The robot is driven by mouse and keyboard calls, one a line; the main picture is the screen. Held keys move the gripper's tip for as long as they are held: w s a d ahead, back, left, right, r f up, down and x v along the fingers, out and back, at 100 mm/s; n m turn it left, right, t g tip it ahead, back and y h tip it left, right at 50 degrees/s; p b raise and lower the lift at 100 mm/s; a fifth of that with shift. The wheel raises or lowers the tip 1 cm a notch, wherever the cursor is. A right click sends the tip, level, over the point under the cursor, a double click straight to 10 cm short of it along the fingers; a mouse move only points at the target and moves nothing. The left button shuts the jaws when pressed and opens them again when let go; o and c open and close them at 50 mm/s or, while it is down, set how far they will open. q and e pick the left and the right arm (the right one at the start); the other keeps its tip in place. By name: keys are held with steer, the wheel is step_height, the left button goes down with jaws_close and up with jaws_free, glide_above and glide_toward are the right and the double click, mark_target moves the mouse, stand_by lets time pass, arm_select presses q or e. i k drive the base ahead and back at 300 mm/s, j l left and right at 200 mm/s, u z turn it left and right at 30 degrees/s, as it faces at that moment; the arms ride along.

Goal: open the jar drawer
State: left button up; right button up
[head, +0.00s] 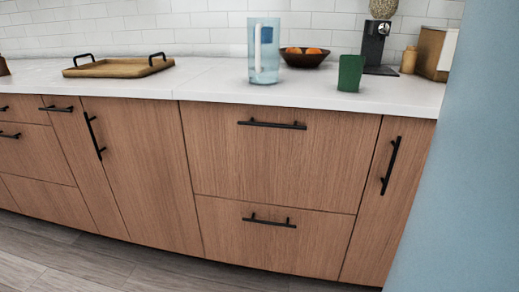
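Wooden drawers with black bar handles fill the counter front in the head view. A wide upper drawer (282,155) has a horizontal handle (272,124) and is closed. A wide lower drawer (268,237) below it has its own handle (269,221) and is closed too. More closed drawers (35,155) stand at the far left. No label or jar shows, so I cannot tell which one is the jar drawer. Neither of my grippers is in view.
The white counter (210,88) holds a wooden tray (118,68), a glass pitcher (264,52), a fruit bowl (303,60), a green cup (351,74) and a coffee grinder (375,45). A blue surface (465,170) blocks the right side. The floor (70,265) in front is clear.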

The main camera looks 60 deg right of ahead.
mark_target(304, 158)
steer(key=z, duration=1.85)
